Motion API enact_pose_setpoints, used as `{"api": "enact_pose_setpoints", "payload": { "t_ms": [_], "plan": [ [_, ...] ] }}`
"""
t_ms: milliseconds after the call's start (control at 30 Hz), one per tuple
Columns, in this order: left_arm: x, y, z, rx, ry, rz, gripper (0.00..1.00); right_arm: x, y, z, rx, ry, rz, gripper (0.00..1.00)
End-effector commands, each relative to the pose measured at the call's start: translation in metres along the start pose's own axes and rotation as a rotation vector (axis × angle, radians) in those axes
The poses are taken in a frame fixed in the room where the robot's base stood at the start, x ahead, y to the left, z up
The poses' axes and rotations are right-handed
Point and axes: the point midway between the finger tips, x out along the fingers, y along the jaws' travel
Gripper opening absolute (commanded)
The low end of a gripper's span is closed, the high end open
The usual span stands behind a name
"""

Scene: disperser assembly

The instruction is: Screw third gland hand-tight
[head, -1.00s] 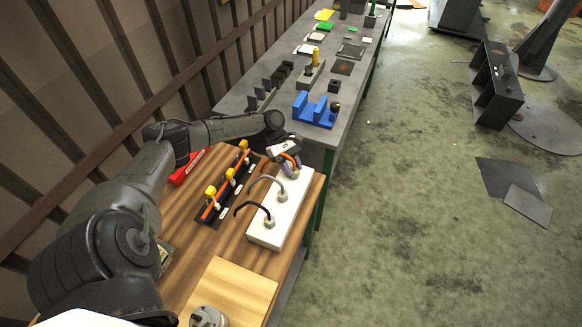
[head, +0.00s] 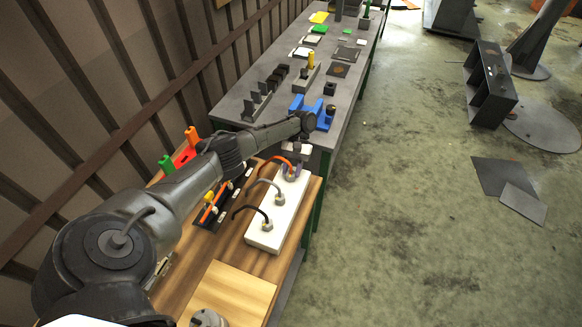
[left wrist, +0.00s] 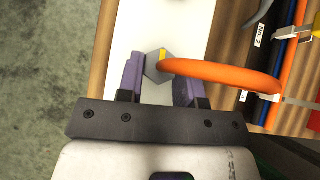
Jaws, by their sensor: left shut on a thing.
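The white box (head: 262,239) lies lengthwise on the wooden worktop. Its near gland (head: 267,226) carries a black cable and its middle gland (head: 280,199) a grey cable. My right gripper is not in view.
A red holder (head: 185,157) with green and orange handles stands behind. A grey bench (head: 345,110) with a blue fixture (head: 322,114) lies beyond.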

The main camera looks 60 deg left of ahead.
Motion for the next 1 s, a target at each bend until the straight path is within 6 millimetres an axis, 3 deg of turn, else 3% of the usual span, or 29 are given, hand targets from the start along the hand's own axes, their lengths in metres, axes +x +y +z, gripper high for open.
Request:
{"api": "enact_pose_setpoints", "payload": {
  "t_ms": [400, 1000],
  "plan": [
    [-0.001, 0.005, 0.003, 0.256, 0.000, -0.257, 0.09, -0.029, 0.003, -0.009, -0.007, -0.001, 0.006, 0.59],
    [0.002, 0.008, 0.002, 0.429, 0.003, -0.427, 0.09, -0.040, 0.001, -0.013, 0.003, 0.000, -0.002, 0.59]
  ]
}}
